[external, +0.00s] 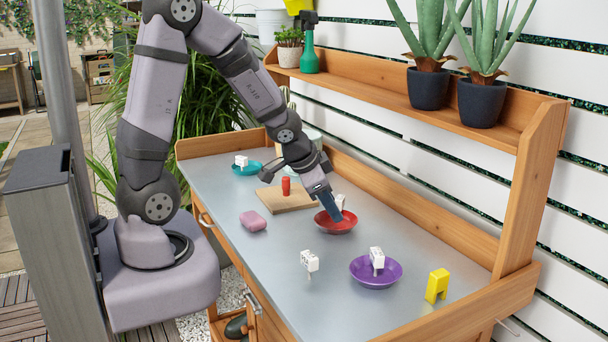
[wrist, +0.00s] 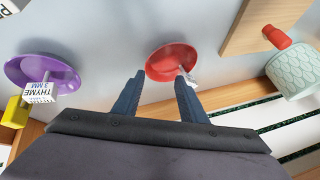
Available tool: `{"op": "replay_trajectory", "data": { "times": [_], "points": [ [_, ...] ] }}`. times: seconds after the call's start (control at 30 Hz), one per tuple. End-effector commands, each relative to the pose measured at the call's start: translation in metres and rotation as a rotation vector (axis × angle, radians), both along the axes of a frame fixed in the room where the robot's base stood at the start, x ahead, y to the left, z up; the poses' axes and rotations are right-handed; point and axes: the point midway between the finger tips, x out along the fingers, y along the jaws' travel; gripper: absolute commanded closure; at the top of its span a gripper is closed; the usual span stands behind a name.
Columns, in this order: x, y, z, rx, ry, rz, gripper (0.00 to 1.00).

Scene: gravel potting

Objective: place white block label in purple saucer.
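The purple saucer (external: 357,279) is at the front right of the table, with a white block label (external: 377,257) standing in it. In the wrist view the purple saucer (wrist: 27,62) is at left, and its label (wrist: 40,93) reads THYME. The red saucer (external: 325,228) lies farther back; a white label (external: 340,201) there is partly hidden by my gripper (external: 336,214). In the wrist view that label (wrist: 191,77) shows beside the right finger. My gripper (wrist: 159,76) is open, its fingers over the red saucer (wrist: 165,63). Another white label (external: 310,261) stands on bare table.
A teal saucer (external: 237,171) with a white label (external: 241,160) is at the back. A shelf with plants runs along the right.

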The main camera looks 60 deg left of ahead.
Motion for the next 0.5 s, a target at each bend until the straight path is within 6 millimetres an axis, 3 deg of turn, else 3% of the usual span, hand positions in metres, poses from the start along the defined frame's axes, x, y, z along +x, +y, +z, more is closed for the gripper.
{"op": "replay_trajectory", "data": {
  "times": [0.1,0.3,0.5],
  "points": [
    [-0.059,-0.021,-0.007,-0.049,0.160,0.126,0.62],
    [-0.144,-0.067,-0.015,-0.169,0.402,0.245,0.62],
    [-0.182,-0.093,-0.014,-0.235,0.517,0.277,0.62]
  ]
}}
